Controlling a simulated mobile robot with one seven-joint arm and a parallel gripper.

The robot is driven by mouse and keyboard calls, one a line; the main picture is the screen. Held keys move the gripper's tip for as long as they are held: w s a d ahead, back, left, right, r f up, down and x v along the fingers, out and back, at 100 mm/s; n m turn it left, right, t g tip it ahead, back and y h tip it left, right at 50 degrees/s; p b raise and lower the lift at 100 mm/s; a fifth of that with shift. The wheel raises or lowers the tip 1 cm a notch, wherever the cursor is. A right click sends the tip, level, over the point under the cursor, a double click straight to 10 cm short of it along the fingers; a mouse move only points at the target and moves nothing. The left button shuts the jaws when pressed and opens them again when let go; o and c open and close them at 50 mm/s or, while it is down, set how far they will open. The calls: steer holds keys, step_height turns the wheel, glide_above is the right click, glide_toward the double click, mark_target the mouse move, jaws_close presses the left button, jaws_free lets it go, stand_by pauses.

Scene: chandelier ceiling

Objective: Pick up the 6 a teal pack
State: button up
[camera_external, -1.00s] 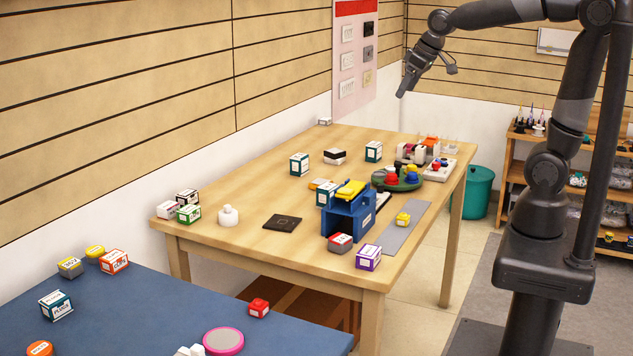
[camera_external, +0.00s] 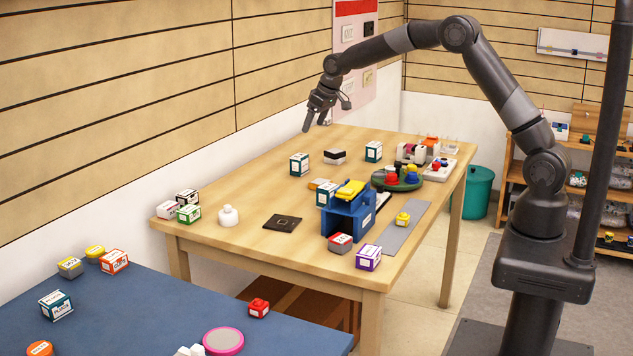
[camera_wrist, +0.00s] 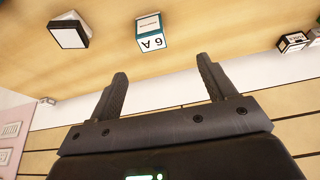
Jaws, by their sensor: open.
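The teal-and-white pack marked "6 A" (camera_wrist: 150,32) stands near the top middle of the wrist view, just beyond the gap between my fingers. It appears to be the teal pack (camera_external: 299,164) toward the back of the wooden table in the external view, where its marking is too small to read. My gripper (camera_wrist: 163,66) is open and empty, its two fingers spread apart. In the external view my gripper (camera_external: 314,127) hangs in the air above the table's back edge, above the pack and not touching it.
A black-and-white block (camera_external: 335,156) sits near the pack; it also shows in the wrist view (camera_wrist: 69,34). Other teal packs stand at the right (camera_external: 374,152) and by the blue stand (camera_external: 349,218). The wall runs close behind the table (camera_external: 255,198).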

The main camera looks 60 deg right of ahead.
glide_toward(299, 155)
steer(key=f, duration=0.1)
steer(key=x, duration=0.5)
steer(key=shift+w+a+f, duration=0.2)
steer(key=shift+a+f, duration=0.1)
steer(key=shift+a, duration=0.05)
steer(key=shift+x, duration=2.65)
steer(key=shift+d, duration=0.2)
steer(key=shift+c, duration=0.4)
steer(key=c, duration=1)
steer(key=shift+r, duration=0.1)
